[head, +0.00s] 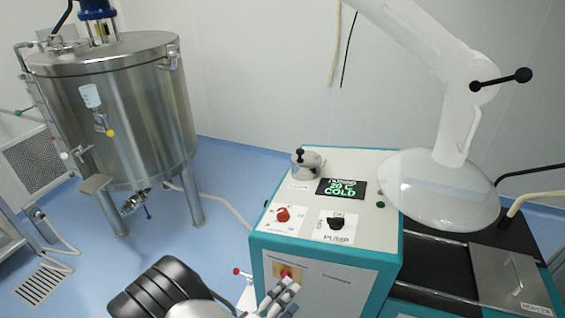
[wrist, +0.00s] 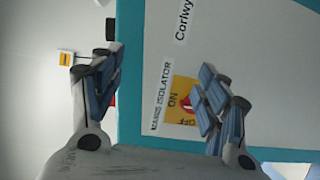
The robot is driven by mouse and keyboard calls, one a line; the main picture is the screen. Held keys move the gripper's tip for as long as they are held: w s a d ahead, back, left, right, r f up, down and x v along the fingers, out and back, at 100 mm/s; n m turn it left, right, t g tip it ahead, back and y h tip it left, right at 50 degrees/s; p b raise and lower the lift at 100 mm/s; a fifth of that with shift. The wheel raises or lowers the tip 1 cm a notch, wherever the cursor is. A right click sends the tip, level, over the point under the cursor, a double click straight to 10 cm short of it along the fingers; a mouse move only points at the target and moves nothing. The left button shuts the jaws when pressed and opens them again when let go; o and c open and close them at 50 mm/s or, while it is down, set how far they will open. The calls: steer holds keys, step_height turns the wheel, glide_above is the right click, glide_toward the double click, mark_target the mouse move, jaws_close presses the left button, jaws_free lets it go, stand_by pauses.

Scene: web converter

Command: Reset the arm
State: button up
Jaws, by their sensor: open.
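My gripper (head: 277,298) is in front of the front panel of a teal and white machine (head: 322,260), low in the head view. In the wrist view my gripper (wrist: 158,95) is open, its two blue-padded fingers apart with nothing between them. The mains isolator switch (wrist: 183,100), a red knob on a yellow plate, shows just beside the right finger, which partly covers it. The yellow plate (head: 290,272) also shows above the fingers in the head view, partly hidden by my gripper.
The machine's top carries a red knob (head: 283,214), a black pump knob (head: 337,223) and a display (head: 341,187) reading "20 C COLD". A white extraction hood (head: 440,190) hangs at the right. A steel tank (head: 115,110) stands at the back left. Blue floor (head: 215,225) is open between.

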steer(key=s+d+r+m+g, duration=0.3)
steer(key=d+r+m+g, duration=0.1)
steer(key=d+r+g, duration=0.3)
steer(key=s+d+r+m+g, duration=0.3)
steer(key=d+r+g, duration=0.25)
steer(key=r, duration=0.35)
steer(key=s+r+m+t+y, duration=0.2)
steer(key=s+r+t+y, duration=0.2)
steer(key=s+r+y, duration=0.6)
steer(key=shift+s+d+r+m+y, duration=0.3)
steer(key=shift+s+r+m+y, duration=0.1)
steer(key=shift+r+y, duration=0.35)
steer(key=shift+f, duration=0.1)
steer(key=shift+c, duration=0.3)
